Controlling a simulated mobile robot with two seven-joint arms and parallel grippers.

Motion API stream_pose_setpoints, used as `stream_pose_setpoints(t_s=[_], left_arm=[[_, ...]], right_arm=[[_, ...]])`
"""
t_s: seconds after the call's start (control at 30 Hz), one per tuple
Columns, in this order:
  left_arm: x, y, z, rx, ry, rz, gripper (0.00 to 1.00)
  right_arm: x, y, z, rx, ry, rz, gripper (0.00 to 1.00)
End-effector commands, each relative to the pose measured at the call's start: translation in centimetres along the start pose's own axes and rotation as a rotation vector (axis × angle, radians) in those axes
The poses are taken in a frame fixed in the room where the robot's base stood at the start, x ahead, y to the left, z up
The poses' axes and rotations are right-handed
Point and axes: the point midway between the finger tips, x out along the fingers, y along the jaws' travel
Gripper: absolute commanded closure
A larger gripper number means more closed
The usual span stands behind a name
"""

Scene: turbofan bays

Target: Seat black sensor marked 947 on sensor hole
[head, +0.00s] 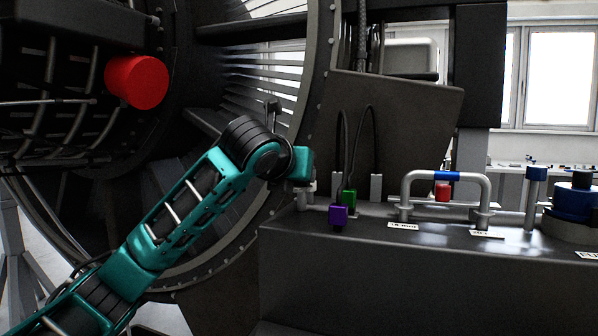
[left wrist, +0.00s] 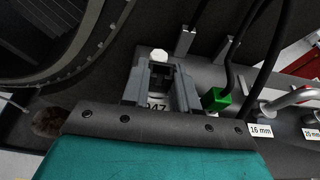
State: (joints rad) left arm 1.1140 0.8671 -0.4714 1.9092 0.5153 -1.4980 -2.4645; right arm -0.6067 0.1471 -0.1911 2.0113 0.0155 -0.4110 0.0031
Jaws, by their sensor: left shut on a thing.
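My left gripper (head: 304,184) is at the left end of the dark ledge (head: 400,240) in the head view, close to its top. In the left wrist view its two grey fingers (left wrist: 160,80) are shut on a dark piece (left wrist: 161,76), apparently the black sensor. A label with "47" readable shows just below the piece, partly covered by the gripper's edge. A white, roughly hexagonal piece (left wrist: 158,55) shows beyond the fingertips. I cannot make out the sensor hole, nor whether the sensor touches the ledge. My right gripper is not in view.
Right of the gripper are a purple block (head: 338,215) and a green connector (head: 349,198) near black cables. A grey pipe handle (head: 445,176) with a blue band stands farther right, a red cap (head: 442,192) behind it. The round engine casing (head: 318,100) rises at left.

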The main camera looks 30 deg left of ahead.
Motion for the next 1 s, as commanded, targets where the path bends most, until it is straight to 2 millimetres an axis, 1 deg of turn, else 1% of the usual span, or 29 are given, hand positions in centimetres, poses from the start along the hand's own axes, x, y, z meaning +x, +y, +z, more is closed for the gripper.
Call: stream_pose_setpoints(t_s=[1.0], left_arm=[[0.9, 0.0, -2.5, 0.001, -0.001, 0.0, 1.0]], right_arm=[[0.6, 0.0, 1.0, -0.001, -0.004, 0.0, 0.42]])
